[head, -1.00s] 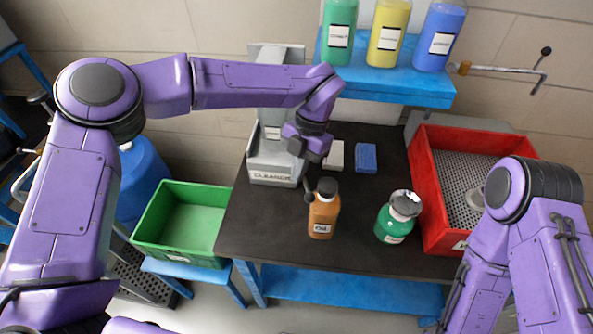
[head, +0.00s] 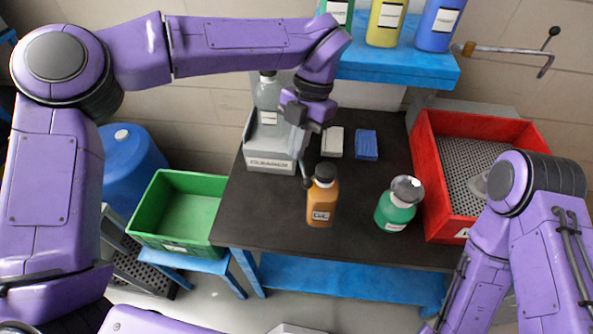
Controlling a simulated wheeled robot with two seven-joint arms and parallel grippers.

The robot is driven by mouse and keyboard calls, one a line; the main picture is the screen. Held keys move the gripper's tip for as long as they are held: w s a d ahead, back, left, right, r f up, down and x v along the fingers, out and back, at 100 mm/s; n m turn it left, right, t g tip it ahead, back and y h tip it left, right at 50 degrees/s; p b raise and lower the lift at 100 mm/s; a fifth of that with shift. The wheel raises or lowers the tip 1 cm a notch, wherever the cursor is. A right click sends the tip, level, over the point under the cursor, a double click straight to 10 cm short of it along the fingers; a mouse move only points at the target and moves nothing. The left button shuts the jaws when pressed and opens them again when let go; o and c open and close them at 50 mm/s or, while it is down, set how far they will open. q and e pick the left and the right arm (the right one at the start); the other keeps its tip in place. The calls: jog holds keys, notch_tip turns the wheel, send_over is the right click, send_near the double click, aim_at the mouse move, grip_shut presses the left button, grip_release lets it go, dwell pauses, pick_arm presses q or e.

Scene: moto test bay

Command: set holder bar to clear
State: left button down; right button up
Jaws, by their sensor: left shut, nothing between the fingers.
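The grey holder (head: 270,164), labelled CLEANER, stands at the left back of the dark table. A clear-grey bottle (head: 268,98) stands in it, partly hidden by my left arm. A thin bar with a dark knob (head: 306,183) shows at the holder's front right corner, its knob pointing toward the front, close to the orange bottle. The upper part of the bar is hard to make out. My left gripper (head: 298,114) is shut and empty, above the holder's right side and apart from the knob. My right gripper is out of view; only its arm shows at the right.
An orange bottle (head: 322,200) and a green bottle (head: 398,207) stand on the table (head: 275,220). White (head: 333,141) and blue (head: 366,145) blocks lie behind. A red crate (head: 428,190) is right, a green bin (head: 150,208) left. A blue bottle shelf (head: 400,68) overhangs the back.

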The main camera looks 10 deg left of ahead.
pick_arm(q)
jog(key=s+d+r+b, duration=0.1)
jog(key=s+r+b, duration=0.1)
jog(key=s+r, duration=0.2)
jog(key=s+r+b, duration=0.3)
jog(key=s+r, duration=0.1)
jog(key=s, duration=0.5)
jog(key=shift+d+r, duration=0.25)
jog(key=shift+d, duration=0.15)
